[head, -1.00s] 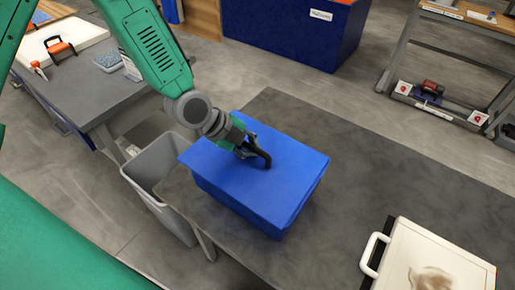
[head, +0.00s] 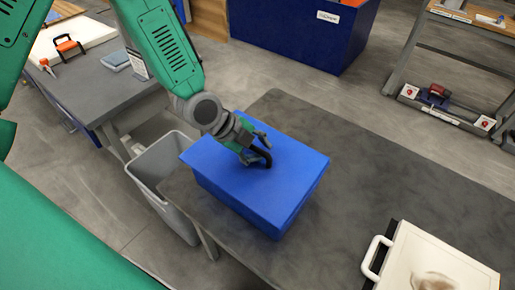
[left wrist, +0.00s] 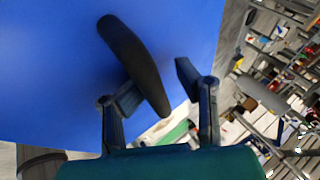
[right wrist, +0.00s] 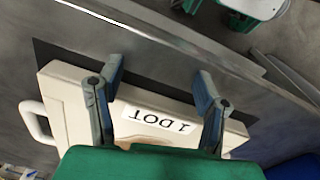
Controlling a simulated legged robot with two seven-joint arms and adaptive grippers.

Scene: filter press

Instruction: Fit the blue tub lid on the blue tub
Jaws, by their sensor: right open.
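The blue tub (head: 225,205) stands on the dark grey table. The blue tub lid (head: 295,165) lies over its top with edges about in line; I cannot tell whether it is fully pressed down. The lid also fills much of the left wrist view (left wrist: 45,60). Its black handle (head: 265,158) stands up from the middle. My left gripper (head: 255,146) is at this handle, fingers apart. In the left wrist view the handle (left wrist: 135,65) lies by the left finger, with a gap to the right finger. My right gripper (right wrist: 160,76) is open, empty, above a cream-white case.
The cream-white case (head: 440,260) with a side handle lies at the table's near right; its label (right wrist: 158,117) reads "1 DOT". A grey bin (head: 150,190) stands left of the table. The table top (head: 370,165) right of the tub is clear.

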